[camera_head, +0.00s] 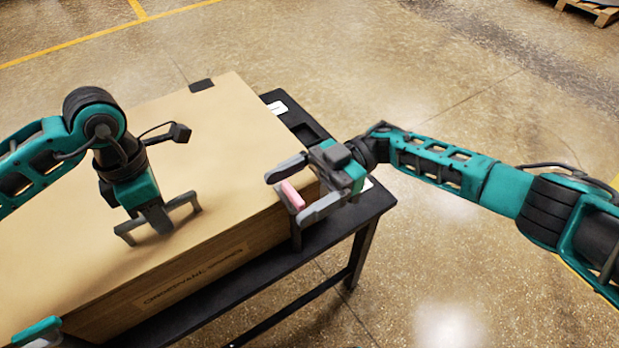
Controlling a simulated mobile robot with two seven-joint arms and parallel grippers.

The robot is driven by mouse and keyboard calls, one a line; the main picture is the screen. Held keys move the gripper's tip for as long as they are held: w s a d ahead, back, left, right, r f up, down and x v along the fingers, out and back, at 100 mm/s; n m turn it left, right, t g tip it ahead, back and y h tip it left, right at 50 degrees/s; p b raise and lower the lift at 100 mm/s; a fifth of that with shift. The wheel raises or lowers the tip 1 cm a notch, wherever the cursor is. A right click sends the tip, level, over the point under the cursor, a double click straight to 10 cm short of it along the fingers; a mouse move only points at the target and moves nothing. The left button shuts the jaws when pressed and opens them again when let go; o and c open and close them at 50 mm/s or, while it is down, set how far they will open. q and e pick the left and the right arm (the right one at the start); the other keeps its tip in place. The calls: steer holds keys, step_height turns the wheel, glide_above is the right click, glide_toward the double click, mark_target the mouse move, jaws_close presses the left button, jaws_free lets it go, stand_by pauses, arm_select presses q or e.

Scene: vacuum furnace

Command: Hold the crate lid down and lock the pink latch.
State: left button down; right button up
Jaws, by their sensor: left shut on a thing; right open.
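A large tan crate (195,279) with a flat lid (100,190) stands on a black table. The lid lies flat and looks closed. My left gripper (158,226) points down on the lid and is shut on what looks like a grey lid handle (184,200). The pink latch (291,195) is at the crate's right front corner. My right gripper (287,198) is open, its fingers on either side of the pink latch. I cannot tell whether they touch it. The latch is partly hidden by the fingers.
The black table (320,234) shows along the crate's front and right sides. A dark hinge-like piece (201,85) is at the lid's back edge. A teal and grey part (38,331) shows at bottom left. The floor around is clear; a wooden pallet (592,11) is far off.

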arm_select(q)
steer(key=shift+w+a+f, duration=0.2)
steer(key=shift+w+a, duration=0.1)
arm_select(e)
steer(key=v, duration=1.1)
steer(key=shift+d, duration=0.3)
steer(key=shift+s, duration=0.1)
arm_select(q)
steer(key=c, duration=1.4)
jaws_free()
steer(key=shift+o, duration=1.4)
steer(key=shift+w+f, duration=0.1)
steer(key=shift+w, duration=0.05)
steer(key=shift+o, duration=1.2)
arm_select(e)
steer(key=shift+a+f, duration=0.1)
arm_select(q)
step_height(320, 180, up, 13)
steer(key=p, duration=0.2)
steer(key=shift+w+a, duration=0.25)
steer(key=shift+w, duration=0.15)
arm_select(e)
step_height(320, 180, up, 2)
